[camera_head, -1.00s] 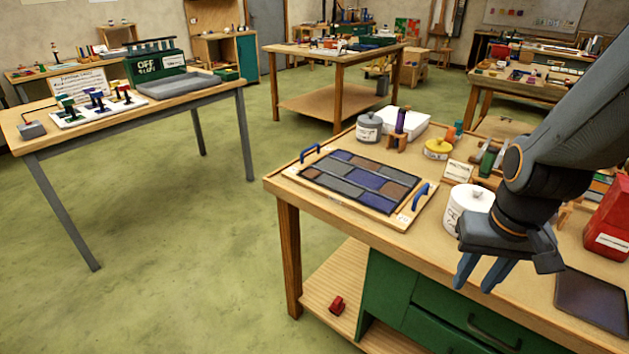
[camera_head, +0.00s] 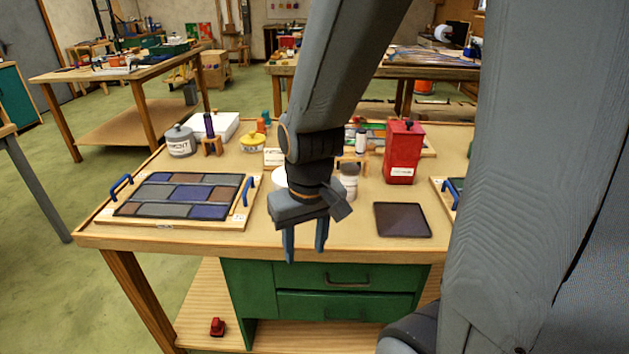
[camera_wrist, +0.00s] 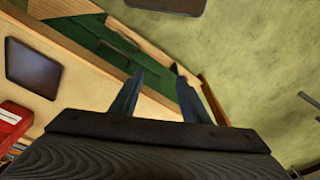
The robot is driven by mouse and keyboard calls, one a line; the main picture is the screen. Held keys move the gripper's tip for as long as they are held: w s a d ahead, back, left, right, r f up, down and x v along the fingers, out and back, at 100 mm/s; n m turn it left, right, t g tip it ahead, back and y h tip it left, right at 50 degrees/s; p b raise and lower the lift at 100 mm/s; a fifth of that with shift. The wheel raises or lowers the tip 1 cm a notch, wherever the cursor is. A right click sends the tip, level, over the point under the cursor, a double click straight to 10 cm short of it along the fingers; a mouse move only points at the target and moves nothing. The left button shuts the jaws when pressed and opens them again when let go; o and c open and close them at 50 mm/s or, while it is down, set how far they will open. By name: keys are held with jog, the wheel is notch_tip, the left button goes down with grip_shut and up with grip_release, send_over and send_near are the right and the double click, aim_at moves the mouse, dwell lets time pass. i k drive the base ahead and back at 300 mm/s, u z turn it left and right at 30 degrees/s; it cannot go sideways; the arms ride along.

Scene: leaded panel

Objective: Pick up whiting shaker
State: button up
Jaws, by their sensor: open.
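A small pale shaker-like jar with a greyish top (camera_head: 348,182) stands upright on the bench, just right of my wrist in the head view. A wider white container (camera_head: 280,177) is mostly hidden behind my arm. I cannot read either label, so which one is the whiting shaker is unclear. My gripper (camera_head: 305,246) is open and empty, pointing down near the bench's front edge, nearer to me than both jars. The wrist view shows its two blue fingers (camera_wrist: 160,84) apart with nothing between them; neither jar is visible there.
On the bench (camera_head: 300,240), the leaded panel (camera_head: 180,195) lies left. A dark flat plate (camera_head: 402,220) and red tin (camera_head: 403,152) are right. A grey cement pot (camera_head: 180,141) and yellow pot (camera_head: 252,142) stand behind. Green drawers (camera_head: 345,276) lie below the front edge.

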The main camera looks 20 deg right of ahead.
aim_at(349, 171)
jog(key=z, duration=3)
jog(key=k, duration=1.45)
jog(key=u, duration=1.65)
jog(key=i, duration=1)
jog(key=u, duration=0.05)
